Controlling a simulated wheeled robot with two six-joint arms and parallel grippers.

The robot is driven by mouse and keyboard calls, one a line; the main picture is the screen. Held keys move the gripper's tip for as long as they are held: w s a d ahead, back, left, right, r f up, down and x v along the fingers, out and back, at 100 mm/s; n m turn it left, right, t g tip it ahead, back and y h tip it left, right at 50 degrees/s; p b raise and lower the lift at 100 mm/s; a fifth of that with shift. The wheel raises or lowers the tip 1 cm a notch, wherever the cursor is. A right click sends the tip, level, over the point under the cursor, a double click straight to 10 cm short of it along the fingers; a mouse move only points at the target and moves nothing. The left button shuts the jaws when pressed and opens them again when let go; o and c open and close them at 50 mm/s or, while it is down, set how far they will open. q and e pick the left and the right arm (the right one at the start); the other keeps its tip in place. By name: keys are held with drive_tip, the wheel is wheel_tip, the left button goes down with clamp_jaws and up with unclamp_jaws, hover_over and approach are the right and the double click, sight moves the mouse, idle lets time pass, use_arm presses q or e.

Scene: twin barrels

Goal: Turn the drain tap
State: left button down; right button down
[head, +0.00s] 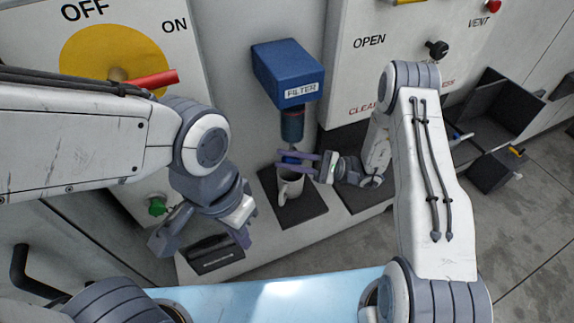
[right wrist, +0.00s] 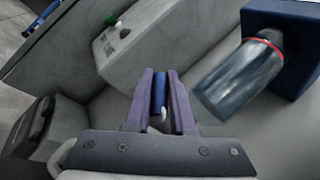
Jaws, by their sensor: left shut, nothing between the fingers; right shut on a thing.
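The blue filter housing (head: 288,72), labelled FILTER, is mounted on the wall with a dark bowl (head: 292,122) hanging below it. The bowl also shows in the right wrist view (right wrist: 236,84). My right gripper (head: 308,163) is just under the bowl, its purple fingers shut on a small blue piece (right wrist: 159,90), which looks like the drain tap. A pale mug (head: 289,186) stands upright on a dark mat below the gripper.
A panel with a yellow disc (head: 90,48) and red handle (head: 152,79) is at the left, a green knob (head: 157,206) below it. A black labelled block (head: 215,259) lies beneath my left gripper. A panel with a black knob (head: 437,49) and black open bins (head: 500,105) are at the right.

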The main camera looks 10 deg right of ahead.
idle(0.3)
drive_tip(key=c, duration=0.8)
unclamp_jaws()
drive_tip(key=shift+o, duration=0.2)
drive_tip(key=shift+d, duration=0.1)
drive_tip(key=b+v, duration=0.4)
drive_tip(key=v, duration=0.6)
drive_tip(key=shift+d+f+b, duration=0.15)
drive_tip(key=shift+f+b, duration=0.05)
drive_tip(key=shift+b, duration=0.15)
